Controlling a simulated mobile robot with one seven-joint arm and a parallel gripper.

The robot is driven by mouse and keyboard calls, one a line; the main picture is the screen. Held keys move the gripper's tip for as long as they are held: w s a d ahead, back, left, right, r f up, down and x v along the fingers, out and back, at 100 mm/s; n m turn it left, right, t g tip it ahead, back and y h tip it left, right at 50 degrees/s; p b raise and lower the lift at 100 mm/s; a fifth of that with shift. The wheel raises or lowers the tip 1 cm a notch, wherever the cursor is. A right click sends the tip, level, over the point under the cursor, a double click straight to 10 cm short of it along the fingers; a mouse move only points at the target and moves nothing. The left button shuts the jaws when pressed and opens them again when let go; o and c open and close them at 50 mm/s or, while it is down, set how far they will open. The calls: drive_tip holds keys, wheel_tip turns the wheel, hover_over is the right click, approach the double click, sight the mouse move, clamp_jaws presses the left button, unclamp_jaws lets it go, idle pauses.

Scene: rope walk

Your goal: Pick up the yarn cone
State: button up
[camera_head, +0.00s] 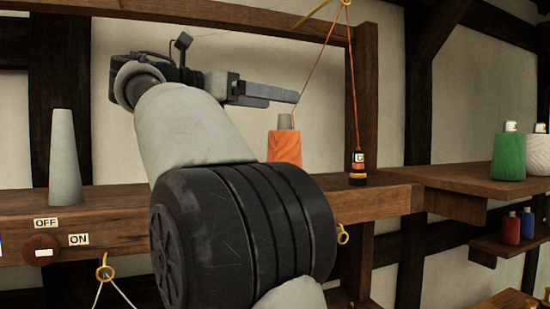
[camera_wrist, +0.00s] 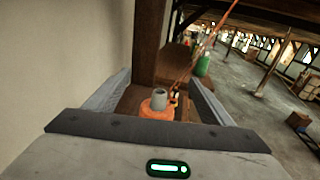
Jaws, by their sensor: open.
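The orange yarn cone (camera_head: 285,148) stands upright on the wooden bench, a grey core tip showing at its top. My arm hides part of its base in the head view. My gripper (camera_head: 283,98) is open and empty, above the cone in that picture, with its fingers pointing right. In the wrist view the orange yarn cone (camera_wrist: 157,110) appears between the two spread fingers of my gripper (camera_wrist: 160,78), apart from them as far as I can tell. An orange thread (camera_head: 318,65) runs up from the cone to a yellow ring (camera_head: 346,3).
The thread comes down to a small dark weight-like object (camera_head: 358,170) right of the cone. A bare grey cone (camera_head: 65,158) stands at left above an OFF/ON switch (camera_head: 42,252). Green (camera_head: 508,157) and white (camera_head: 538,160) cones stand on the right shelf. A wooden post (camera_head: 366,95) rises behind.

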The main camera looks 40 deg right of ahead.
sight(271, 135)
drive_tip(key=f, duration=0.7)
drive_tip(key=shift+s+f+b, duration=0.1)
drive_tip(key=shift+s+b, duration=0.2)
drive_tip(key=shift+b, duration=0.05)
drive_tip(key=shift+d+r, duration=0.25)
drive_tip(key=shift+d, duration=0.9)
drive_tip(key=shift+s+d+f+p, duration=0.1)
drive_tip(key=shift+d+p, duration=0.1)
drive_tip(key=shift+d, duration=1.15)
drive_tip(key=shift+d+f+p, duration=0.1)
drive_tip(key=shift+d+p, duration=0.05)
drive_tip(key=shift+d, duration=1.15)
drive_tip(key=shift+c, duration=0.5)
drive_tip(key=shift+r, duration=0.1)
drive_tip(key=c, duration=1.2)
drive_tip(key=shift+r, duration=0.15)
